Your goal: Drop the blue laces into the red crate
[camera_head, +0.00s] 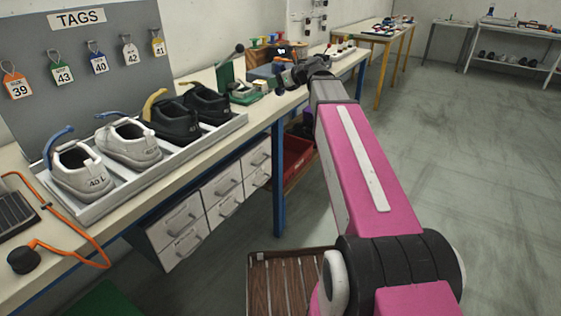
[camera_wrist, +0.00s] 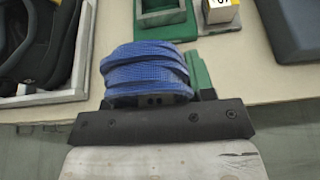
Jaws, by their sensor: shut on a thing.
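The blue laces (camera_wrist: 148,72) are a folded bundle at the end of my gripper (camera_wrist: 152,98) in the wrist view. My gripper is shut on them, and the bundle hides most of the fingers. They are above the front part of the bench top. In the head view my gripper (camera_head: 290,77) is small and far out over the bench, and I cannot make out the laces there. The red crate (camera_head: 297,171) is low under the bench, right of the white drawers and partly hidden by a blue leg and my arm.
The bench (camera_head: 262,118) carries a tray of shoes (camera_head: 205,137), and green fixtures (camera_head: 243,91) stand near my gripper. White drawers (camera_head: 222,187) hang below. A slatted wooden thing (camera_head: 285,280) is low in front. Open floor (camera_head: 460,150) lies to the right.

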